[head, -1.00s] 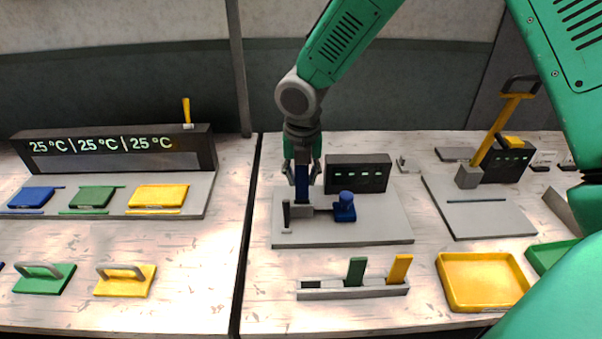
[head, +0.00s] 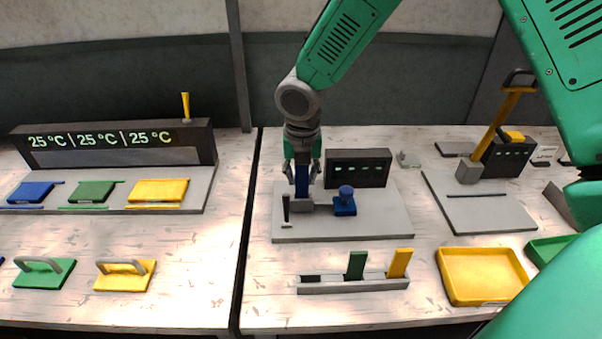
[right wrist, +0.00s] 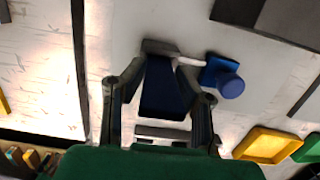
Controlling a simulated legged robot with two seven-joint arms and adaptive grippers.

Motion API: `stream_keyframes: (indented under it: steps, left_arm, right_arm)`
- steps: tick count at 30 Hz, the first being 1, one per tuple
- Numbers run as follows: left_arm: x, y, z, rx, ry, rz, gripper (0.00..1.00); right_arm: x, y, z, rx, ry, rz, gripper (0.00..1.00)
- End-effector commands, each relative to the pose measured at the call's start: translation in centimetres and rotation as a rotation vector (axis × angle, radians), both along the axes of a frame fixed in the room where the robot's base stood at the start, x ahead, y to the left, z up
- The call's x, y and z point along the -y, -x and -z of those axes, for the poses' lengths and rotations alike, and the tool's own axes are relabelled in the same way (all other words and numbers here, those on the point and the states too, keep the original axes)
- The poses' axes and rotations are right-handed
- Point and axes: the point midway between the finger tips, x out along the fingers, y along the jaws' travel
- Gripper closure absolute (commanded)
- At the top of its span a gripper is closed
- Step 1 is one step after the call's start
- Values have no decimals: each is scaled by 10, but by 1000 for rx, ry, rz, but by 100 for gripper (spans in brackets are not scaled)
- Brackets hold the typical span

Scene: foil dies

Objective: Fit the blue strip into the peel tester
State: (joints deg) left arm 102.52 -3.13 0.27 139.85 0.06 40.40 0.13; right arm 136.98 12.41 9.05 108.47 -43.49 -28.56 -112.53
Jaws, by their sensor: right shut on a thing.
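The blue strip (head: 302,182) stands upright between the fingers of my right gripper (head: 302,172). In the right wrist view the strip (right wrist: 165,88) shows between the two fingers (right wrist: 160,95), which are shut on it. Its lower end meets the small grey clamp block (head: 302,206) of the peel tester (head: 345,226); how deep it sits I cannot tell. A blue knob block (head: 345,203) is on the tester's plate to the right of the clamp, and a dark display box (head: 360,169) stands behind. My left gripper is not in view.
A grey rack (head: 350,287) in front holds a green strip (head: 356,265) and a yellow strip (head: 399,263), with one empty slot at left. A yellow tray (head: 483,277) lies at the right. A lever device (head: 480,205) stands behind it. A dark gap separates the two tables.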

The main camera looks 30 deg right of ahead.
Motion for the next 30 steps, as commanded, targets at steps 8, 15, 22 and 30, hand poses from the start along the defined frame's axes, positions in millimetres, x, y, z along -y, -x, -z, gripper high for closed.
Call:
stream_keyframes:
  steps: [8, 15, 22, 30]
  left_arm:
    - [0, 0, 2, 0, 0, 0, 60]
    - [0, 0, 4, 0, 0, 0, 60]
    - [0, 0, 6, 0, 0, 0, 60]
    - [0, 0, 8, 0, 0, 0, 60]
  right_arm:
    - [0, 0, 8, -1, 0, 0, 97]
    - [0, 0, 14, -1, 0, 0, 97]
    - [0, 0, 19, -1, 1, 0, 97]
    - [0, 0, 26, -1, 1, 0, 97]
